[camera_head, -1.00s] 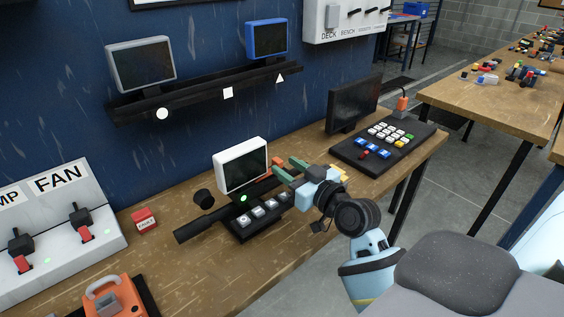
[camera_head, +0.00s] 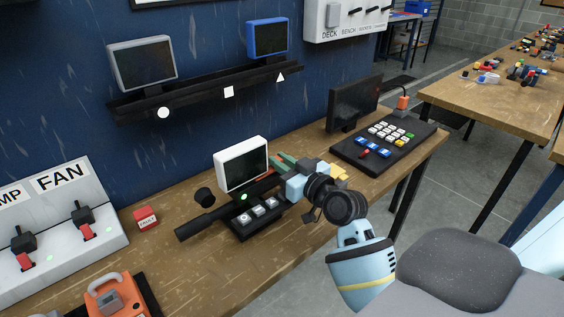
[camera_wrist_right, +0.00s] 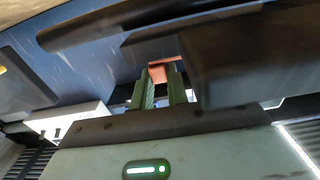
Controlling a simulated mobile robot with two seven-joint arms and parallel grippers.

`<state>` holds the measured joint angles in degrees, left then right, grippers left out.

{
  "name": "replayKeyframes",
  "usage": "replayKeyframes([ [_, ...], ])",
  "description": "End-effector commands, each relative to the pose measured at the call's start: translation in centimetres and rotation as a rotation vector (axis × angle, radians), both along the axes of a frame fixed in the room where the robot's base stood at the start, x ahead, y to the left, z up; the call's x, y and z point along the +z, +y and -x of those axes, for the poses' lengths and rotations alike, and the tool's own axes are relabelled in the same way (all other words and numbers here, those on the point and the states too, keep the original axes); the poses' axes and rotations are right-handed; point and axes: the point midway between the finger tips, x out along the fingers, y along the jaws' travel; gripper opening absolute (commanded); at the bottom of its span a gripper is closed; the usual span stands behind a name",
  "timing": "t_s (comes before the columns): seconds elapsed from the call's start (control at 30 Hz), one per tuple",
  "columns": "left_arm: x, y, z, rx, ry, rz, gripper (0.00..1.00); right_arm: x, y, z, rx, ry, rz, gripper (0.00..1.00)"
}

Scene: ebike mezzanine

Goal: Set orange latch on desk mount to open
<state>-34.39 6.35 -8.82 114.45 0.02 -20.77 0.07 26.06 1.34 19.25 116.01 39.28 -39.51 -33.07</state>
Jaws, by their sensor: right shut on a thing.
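The desk mount is a black bar (camera_head: 204,222) on the wooden desk, carrying a white-framed screen (camera_head: 241,163) and a row of pale buttons. My right gripper (camera_head: 277,162) is at the right end of the mount, just right of the screen. Its green fingers are shut on the orange latch, which shows between the fingertips in the right wrist view (camera_wrist_right: 160,73). In the head view the fingers and gripper body largely hide the latch. My left gripper is not in view.
A black keypad panel (camera_head: 385,146) and a dark monitor (camera_head: 352,103) stand to the right. A red box (camera_head: 146,218), FAN switch panel (camera_head: 62,226) and orange device (camera_head: 116,299) are at left. A wall shelf (camera_head: 205,92) holds two screens. The front desk strip is clear.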

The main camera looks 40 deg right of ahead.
Motion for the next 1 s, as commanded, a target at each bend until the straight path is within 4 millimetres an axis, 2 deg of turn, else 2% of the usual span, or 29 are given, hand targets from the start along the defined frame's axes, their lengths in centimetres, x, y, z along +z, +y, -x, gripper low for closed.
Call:
replayKeyframes([
  [0.23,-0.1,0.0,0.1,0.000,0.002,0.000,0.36,0.0,-0.3,0.0,0.000,0.000,0.003,0.00],
  [0.5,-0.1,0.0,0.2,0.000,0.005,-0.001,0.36,0.0,-1.6,-0.1,0.000,0.000,0.003,0.00],
  [0.77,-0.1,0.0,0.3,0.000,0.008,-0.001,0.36,0.0,-1.7,-0.1,-0.003,-0.001,0.001,0.00],
  [0.8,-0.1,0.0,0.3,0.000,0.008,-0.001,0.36,0.0,-1.7,-0.1,-0.003,-0.001,0.001,0.19],
  [0.93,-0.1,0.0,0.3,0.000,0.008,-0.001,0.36,0.0,-1.7,-0.1,-0.002,-0.001,0.001,0.36],
  [1.0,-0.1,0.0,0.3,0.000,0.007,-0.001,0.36,0.0,-1.7,-0.2,-0.001,0.000,0.001,0.38],
])
